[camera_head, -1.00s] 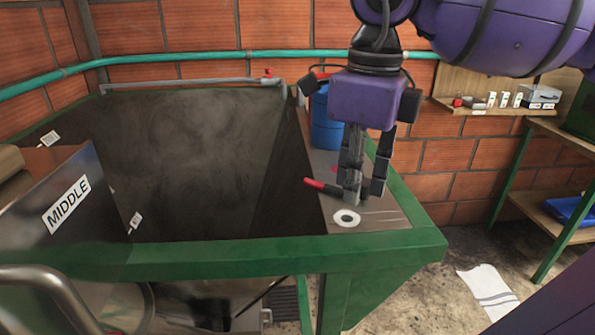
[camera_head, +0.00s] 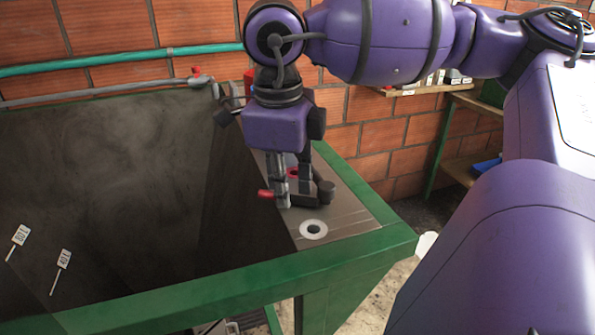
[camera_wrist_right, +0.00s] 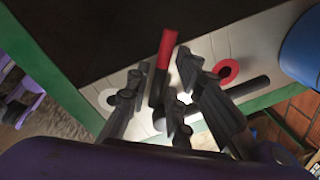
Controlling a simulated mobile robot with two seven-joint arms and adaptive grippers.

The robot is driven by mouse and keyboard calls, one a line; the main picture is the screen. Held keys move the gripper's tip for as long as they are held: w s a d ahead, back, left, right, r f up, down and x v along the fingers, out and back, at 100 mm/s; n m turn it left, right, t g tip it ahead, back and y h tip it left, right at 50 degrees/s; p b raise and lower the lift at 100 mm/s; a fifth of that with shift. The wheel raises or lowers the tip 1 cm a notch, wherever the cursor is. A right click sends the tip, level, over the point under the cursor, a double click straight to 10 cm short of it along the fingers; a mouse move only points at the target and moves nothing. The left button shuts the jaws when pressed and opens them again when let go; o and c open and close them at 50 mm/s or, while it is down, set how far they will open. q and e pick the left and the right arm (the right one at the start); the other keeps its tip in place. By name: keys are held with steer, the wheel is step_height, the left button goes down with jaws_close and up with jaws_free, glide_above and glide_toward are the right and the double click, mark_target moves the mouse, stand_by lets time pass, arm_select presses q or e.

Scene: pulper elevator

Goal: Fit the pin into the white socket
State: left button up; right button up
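The pin has a red end (camera_head: 266,194) and a dark shaft; it lies low over the metal ledge, its red end toward the tank. In the right wrist view, the red end (camera_wrist_right: 167,48) points up. A dark cylinder (camera_wrist_right: 248,89) crosses behind the fingers there and seems part of the pin. My right gripper (camera_head: 293,192) is low over the ledge, its fingers around the shaft, with a visible gap between them. It looks open. The white socket (camera_head: 313,229), a white ring with a dark hole, is in front of the gripper. My left gripper is out of view.
A red ring (camera_head: 292,173) sits on the ledge behind the fingers; it also shows in the right wrist view (camera_wrist_right: 227,70). A green frame (camera_head: 365,247) edges the ledge and the deep dark tank (camera_head: 110,190). A blue drum (camera_wrist_right: 302,45) stands beyond.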

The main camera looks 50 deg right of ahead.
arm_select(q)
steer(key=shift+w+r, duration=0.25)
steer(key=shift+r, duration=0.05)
arm_select(e)
steer(key=shift+f, duration=0.15)
jaws_close()
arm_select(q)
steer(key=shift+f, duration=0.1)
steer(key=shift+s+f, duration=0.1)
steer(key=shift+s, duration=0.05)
